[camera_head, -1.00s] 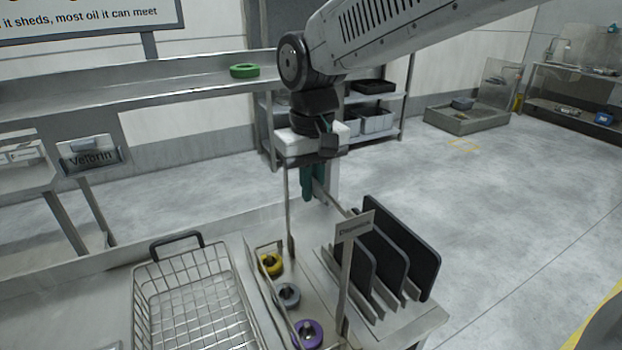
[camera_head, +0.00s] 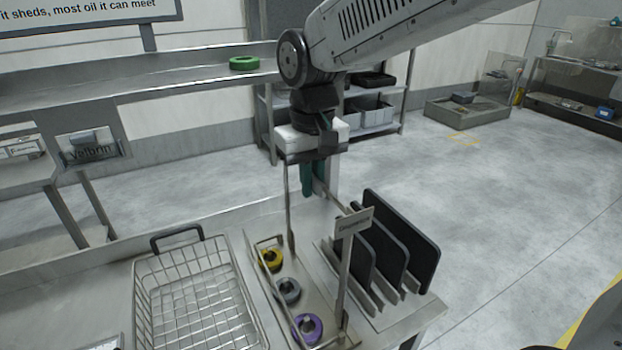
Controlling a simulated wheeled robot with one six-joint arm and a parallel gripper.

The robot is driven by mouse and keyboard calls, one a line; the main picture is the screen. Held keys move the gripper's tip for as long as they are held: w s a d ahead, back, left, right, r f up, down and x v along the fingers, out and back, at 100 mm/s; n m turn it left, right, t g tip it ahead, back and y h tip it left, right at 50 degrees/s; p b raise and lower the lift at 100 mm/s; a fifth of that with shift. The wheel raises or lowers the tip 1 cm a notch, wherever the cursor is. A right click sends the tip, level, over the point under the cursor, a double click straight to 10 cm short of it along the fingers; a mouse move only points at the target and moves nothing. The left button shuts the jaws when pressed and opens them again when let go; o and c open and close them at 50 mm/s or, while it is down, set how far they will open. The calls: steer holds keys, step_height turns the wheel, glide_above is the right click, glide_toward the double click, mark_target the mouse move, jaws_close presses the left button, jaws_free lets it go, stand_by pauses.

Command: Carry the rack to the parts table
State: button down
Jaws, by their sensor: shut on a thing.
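The rack (camera_head: 262,277) is a narrow metal tray with a tall handle frame of thin posts. A small labelled plate (camera_head: 355,221) shows at the near end of the frame. My gripper (camera_head: 313,188), with dark green fingers, is above the tray and shut on the upper part of this frame. The exact contact is partly hidden. I cannot tell whether the rack's base is clear of the surface below. The parts table cannot be identified for certain.
A wire basket (camera_head: 152,290) is close on the rack's left. Upright black panels (camera_head: 412,255) in a metal holder are close on its right. A steel counter (camera_head: 150,75) with a green ring (camera_head: 244,63) runs behind. Open floor (camera_head: 500,210) lies to the right.

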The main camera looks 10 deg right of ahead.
steer(key=c, duration=1.5)
jaws_free()
steer(key=shift+o, duration=0.2)
step_height(320, 180, up, 8)
steer(key=shift+d+f, duration=0.1)
steer(key=shift+f, duration=0.1)
steer(key=s+d+f+m, duration=0.1)
steer(key=s+d+f, duration=0.2)
steer(key=s+d, duration=0.5)
steer(key=s+d+f+m+t, duration=0.1)
steer(key=s+d+f, duration=0.3)
steer(key=s+d, duration=0.4)
steer(key=s+m, duration=0.1)
steer(key=s, duration=0.3)
steer(key=shift+s+d+f, duration=0.15)
steer(key=shift+s+d, duration=0.05)
steer(key=shift+d, duration=0.05)
